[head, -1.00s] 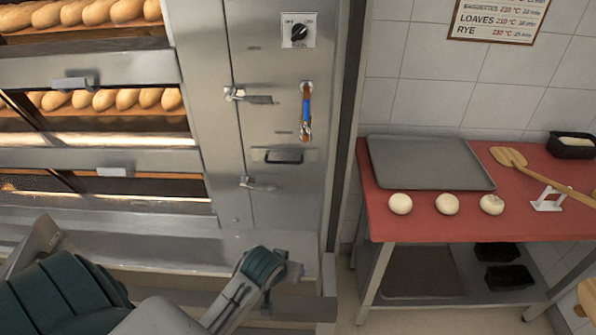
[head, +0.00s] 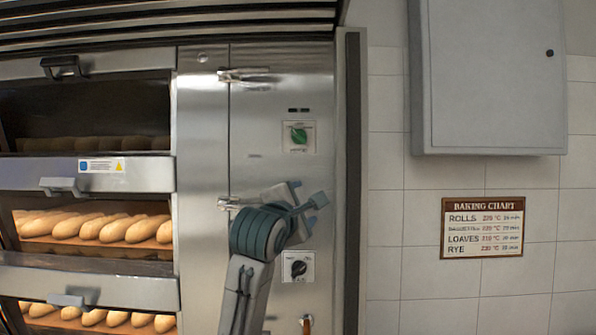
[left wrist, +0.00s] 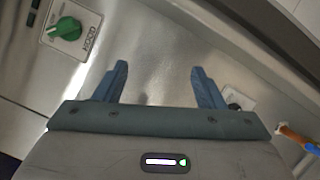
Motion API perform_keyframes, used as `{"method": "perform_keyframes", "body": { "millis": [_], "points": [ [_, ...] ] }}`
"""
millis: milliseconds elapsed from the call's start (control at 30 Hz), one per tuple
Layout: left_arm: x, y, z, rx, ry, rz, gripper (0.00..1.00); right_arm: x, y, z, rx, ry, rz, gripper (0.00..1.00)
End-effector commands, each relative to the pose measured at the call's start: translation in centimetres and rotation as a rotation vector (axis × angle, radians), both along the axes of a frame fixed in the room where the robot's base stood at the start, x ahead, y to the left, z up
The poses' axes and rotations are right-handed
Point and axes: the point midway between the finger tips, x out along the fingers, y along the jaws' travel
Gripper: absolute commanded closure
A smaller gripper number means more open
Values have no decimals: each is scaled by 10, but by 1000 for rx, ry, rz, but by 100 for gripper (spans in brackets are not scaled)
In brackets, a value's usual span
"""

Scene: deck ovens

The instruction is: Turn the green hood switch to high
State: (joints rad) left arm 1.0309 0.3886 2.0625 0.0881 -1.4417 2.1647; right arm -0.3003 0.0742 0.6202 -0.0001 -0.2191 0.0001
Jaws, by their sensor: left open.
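The green hood switch (head: 299,135) is a round green knob on a pale square plate, high on the steel oven panel. It also shows at the upper left of the left wrist view (left wrist: 66,29). My left gripper (head: 306,199) is below the green switch and above a black knob (head: 298,268), apart from both. In the left wrist view the two fingers (left wrist: 158,85) are spread with bare steel panel between them. My right gripper is not in view.
Door latches (head: 240,203) stick out from the panel left of my gripper. Deck ovens with loaves (head: 110,229) are at the left. A grey wall cabinet (head: 490,80) and a baking chart (head: 482,228) are on the tiled wall at the right.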

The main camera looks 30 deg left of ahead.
Motion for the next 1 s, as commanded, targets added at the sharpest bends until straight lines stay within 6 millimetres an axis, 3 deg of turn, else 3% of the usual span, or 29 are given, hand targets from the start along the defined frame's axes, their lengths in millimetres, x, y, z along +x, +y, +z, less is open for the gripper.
{"method": "perform_keyframes", "body": {
  "millis": [33, 100, 200, 300, 467, 800, 1000],
  "points": [
    [-8, 5, 31, -61, -63, 0, 36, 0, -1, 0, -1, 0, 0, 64],
    [-19, 11, 63, -140, -134, -6, 36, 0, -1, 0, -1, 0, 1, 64],
    [-31, 17, 95, -224, -205, -17, 36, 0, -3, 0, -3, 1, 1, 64],
    [-38, 20, 112, -271, -244, -24, 36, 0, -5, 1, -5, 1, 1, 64],
    [-30, 24, 123, -292, -255, -28, 36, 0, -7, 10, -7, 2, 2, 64],
    [29, 40, 142, -290, -252, -27, 36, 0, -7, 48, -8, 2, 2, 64],
    [53, 46, 146, -289, -254, -28, 36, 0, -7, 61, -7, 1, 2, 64]
  ]
}}
